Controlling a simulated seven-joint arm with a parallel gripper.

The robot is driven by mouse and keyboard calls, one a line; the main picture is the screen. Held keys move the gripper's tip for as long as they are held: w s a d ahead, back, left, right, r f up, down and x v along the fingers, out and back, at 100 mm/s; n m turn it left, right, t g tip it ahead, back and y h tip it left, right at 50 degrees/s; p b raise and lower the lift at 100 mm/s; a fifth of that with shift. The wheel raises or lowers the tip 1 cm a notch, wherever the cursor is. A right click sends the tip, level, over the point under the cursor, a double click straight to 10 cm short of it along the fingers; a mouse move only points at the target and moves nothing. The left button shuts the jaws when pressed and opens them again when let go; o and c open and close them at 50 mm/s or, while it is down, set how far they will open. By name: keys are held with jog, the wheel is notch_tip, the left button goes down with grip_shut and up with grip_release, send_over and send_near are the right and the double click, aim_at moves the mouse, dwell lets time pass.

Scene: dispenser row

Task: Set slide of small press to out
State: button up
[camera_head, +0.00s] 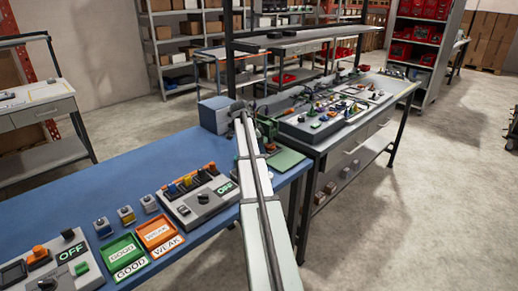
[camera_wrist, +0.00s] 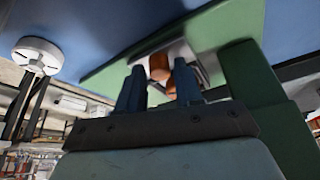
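The small press shows in the head view as a green frame (camera_head: 268,127) with a green base plate (camera_head: 287,160) at the far right end of the blue bench, partly hidden by my arm. In the wrist view its green plate (camera_wrist: 105,72) and green column (camera_wrist: 255,80) are close to my gripper (camera_wrist: 160,88). A pale metal part, perhaps the slide (camera_wrist: 181,48), carries orange-brown round pieces (camera_wrist: 160,66) just beyond and between my fingers. The two fingers are apart; whether they touch the pieces I cannot tell. My fingertips are not clear in the head view.
On the blue bench (camera_head: 130,170) stand a control box (camera_head: 200,197), another box (camera_head: 50,262), small button blocks, a green GOOD tray (camera_head: 122,250) and an orange WEAK tray (camera_head: 158,233). A blue-grey box (camera_head: 213,115) stands left of the press.

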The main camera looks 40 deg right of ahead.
jog(key=shift+c, duration=0.2)
grip_shut()
dwell(0.4)
